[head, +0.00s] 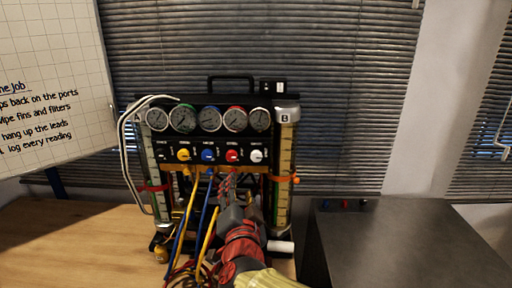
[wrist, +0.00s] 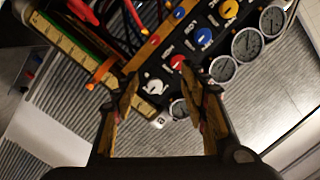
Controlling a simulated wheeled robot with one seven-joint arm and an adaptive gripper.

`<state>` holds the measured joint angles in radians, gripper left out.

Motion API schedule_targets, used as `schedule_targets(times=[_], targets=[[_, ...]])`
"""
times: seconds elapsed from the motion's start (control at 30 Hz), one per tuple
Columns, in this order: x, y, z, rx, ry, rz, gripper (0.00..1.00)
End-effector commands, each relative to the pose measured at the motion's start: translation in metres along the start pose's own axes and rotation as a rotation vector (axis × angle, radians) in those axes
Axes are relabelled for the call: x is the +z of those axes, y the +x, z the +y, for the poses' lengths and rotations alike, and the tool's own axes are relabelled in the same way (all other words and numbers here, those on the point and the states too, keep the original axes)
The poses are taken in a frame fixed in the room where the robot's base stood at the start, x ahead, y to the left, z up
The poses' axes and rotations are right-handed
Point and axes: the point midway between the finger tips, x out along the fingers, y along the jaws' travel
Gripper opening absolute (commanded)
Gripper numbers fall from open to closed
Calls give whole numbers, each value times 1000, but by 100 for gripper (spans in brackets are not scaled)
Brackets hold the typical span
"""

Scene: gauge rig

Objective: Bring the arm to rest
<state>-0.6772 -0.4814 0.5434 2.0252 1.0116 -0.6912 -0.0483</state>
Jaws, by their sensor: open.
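My arm (head: 240,245) reaches up from the bottom of the head view to the front of the gauge rig (head: 208,150). My gripper (head: 229,198) is at its end, in front of the rig's lower right part, below the red knob (head: 232,156). In the wrist view my gripper (wrist: 166,98) has its two fingers spread apart, with nothing held between them. The rig's knob panel, with a white knob (wrist: 154,87) and a red knob (wrist: 177,62), lies beyond the fingertips. I cannot tell from these views whether the fingers touch the rig.
Several hoses (head: 187,220) hang in front of the rig, left of my arm. Tube B (head: 285,170) stands on the rig's right side. A dark box (head: 400,240) is at right. The wooden table (head: 60,235) is clear at left. A whiteboard (head: 50,80) hangs upper left.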

Motion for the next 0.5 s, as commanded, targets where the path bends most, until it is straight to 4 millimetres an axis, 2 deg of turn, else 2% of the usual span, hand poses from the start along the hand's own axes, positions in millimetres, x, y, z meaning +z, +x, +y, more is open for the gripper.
schedule_targets(times=[0.03, 0.1, 0.23, 0.3, 0.37, 0.5], targets=[[26, -2, 0, -18, -31, -87, 44], [63, -12, -4, -54, -87, -226, 44], [116, -48, -3, -113, -210, -476, 44], [131, -70, 9, -122, -280, -592, 44], [138, -90, 25, -119, -344, -684, 44], [136, -140, 79, -60, -496, -876, 44]])
